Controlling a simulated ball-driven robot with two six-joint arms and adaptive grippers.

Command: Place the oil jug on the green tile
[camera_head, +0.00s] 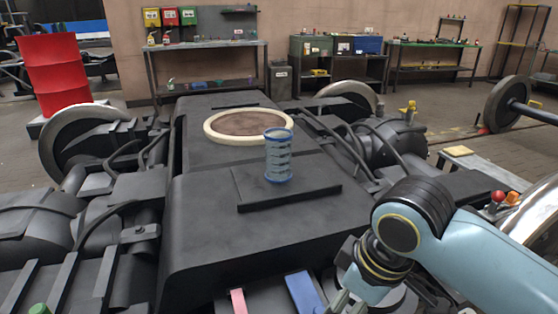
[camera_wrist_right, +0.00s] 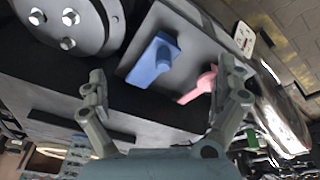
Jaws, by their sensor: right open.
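I cannot make out an oil jug or a green tile for certain in either view. A small green piece (camera_head: 39,309) is cut off at the bottom left edge of the head view; I cannot tell what it is. A small yellow object (camera_head: 411,106) stands beyond the dark machinery on the right. My right gripper (camera_wrist_right: 165,92) is open and empty, its fingers spread in the wrist view. Beyond the fingers lie a blue piece (camera_wrist_right: 153,62) and a pink piece (camera_wrist_right: 199,84) on a grey surface. My left gripper is not in view.
A blue ribbed cylinder (camera_head: 279,158) stands upright on a dark plate (camera_head: 310,190) on the bogie. A cream ring (camera_head: 222,136) lies behind it. A red drum (camera_head: 56,75) stands at left. Workbenches (camera_head: 205,95) line the back wall. Wheels and hoses crowd both sides.

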